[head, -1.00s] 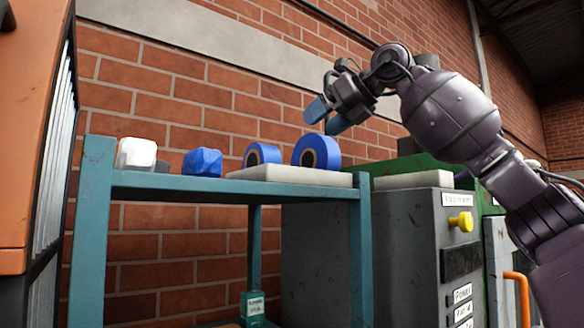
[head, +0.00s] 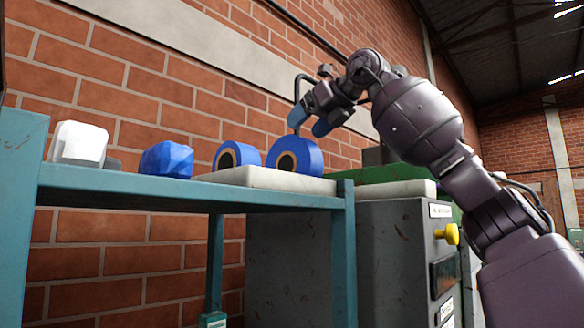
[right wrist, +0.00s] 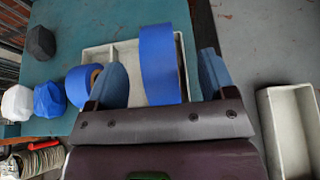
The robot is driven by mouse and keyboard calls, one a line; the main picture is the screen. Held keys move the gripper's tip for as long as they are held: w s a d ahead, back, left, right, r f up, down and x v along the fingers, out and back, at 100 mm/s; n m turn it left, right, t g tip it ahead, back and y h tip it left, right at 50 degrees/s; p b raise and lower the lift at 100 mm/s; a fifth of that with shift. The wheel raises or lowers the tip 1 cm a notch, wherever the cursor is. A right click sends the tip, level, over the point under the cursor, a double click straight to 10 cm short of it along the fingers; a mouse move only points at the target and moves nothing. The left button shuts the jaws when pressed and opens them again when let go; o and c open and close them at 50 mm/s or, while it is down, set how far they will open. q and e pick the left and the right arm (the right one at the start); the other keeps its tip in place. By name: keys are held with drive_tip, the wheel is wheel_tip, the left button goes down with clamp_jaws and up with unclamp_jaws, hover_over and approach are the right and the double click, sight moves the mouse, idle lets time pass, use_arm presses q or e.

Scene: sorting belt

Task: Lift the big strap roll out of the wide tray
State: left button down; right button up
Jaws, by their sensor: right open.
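The big strap roll (head: 312,158) is a blue ring with a dark core. It stands on edge at the right end of the wide tray (head: 270,180), a pale low tray on a teal table. My right gripper (head: 311,121) is open and empty, with its blue fingers just above the big roll. In the right wrist view the big roll (right wrist: 160,62) appears between the two spread fingers (right wrist: 162,75). The wide tray (right wrist: 97,53) has a divider there. A smaller blue roll (head: 247,153) stands left of the big one. My left gripper is not in view.
A blue faceted lump (head: 166,160) and a white block (head: 78,144) sit on the teal table (head: 130,190) left of the tray. A second pale tray (right wrist: 289,130) lies to the right, on a grey cabinet (head: 395,240) with a yellow knob (head: 446,234). A brick wall is behind.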

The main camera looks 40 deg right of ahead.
sight(293, 139)
drive_tip(key=shift+f+p+x, duration=0.25)
drive_tip(key=shift+p+x, duration=0.15)
drive_tip(key=shift+x, duration=2.25)
drive_tip(key=shift+s+a, duration=0.15)
drive_tip(key=shift+s, duration=0.05)
drive_tip(key=shift+c, duration=0.2)
clamp_jaws()
